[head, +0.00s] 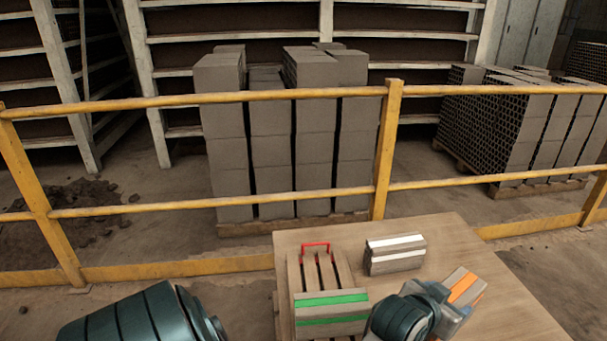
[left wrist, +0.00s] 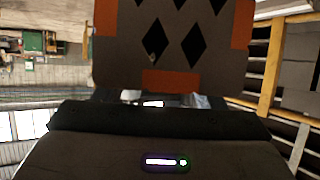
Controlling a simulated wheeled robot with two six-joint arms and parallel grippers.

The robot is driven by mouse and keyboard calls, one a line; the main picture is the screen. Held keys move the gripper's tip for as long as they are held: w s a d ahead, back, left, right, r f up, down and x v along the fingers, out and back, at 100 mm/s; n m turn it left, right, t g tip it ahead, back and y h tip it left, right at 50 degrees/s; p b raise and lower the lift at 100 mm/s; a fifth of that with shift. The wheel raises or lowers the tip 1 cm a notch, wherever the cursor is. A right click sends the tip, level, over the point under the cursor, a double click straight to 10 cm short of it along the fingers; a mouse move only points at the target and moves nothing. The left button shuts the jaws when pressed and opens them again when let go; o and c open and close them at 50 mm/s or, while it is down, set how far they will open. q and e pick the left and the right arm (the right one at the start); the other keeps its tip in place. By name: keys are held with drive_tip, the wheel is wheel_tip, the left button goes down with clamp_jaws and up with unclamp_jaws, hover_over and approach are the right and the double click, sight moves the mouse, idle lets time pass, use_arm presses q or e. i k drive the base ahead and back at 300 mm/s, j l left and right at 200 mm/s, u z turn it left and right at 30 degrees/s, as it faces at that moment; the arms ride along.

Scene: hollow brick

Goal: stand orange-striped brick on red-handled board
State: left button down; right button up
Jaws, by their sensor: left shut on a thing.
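The orange-striped brick (head: 464,287) is a grey block with orange bands, at the right of the table in the head view. My left gripper (head: 440,298) is shut on it, and the brick sits slanted in the picture. The left wrist view shows its end face with diamond-shaped holes and orange patches (left wrist: 170,80) close up. I cannot tell its height above the table. The red-handled board (head: 343,270) is a slatted wooden board with a red handle at its far end, left of my gripper. My right gripper is not in view.
A green-striped brick (head: 331,312) stands across the near part of the board. A white-striped brick (head: 395,254) stands on the table (head: 455,240) right of the board. A yellow railing (head: 250,205) runs behind the table. The board's far part is clear.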

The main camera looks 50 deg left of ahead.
sight(321, 282)
drive_tip(key=k+j, duration=0.15)
drive_tip(key=j, duration=0.2)
drive_tip(key=k+j+z, duration=0.1)
drive_tip(key=j, duration=0.25)
drive_tip(key=k+j, duration=0.15)
drive_tip(key=j, duration=0.15)
drive_tip(key=k+j+z, duration=0.1)
drive_tip(key=j, duration=0.25)
drive_tip(key=i+j+z, duration=0.1)
drive_tip(key=j, duration=0.5)
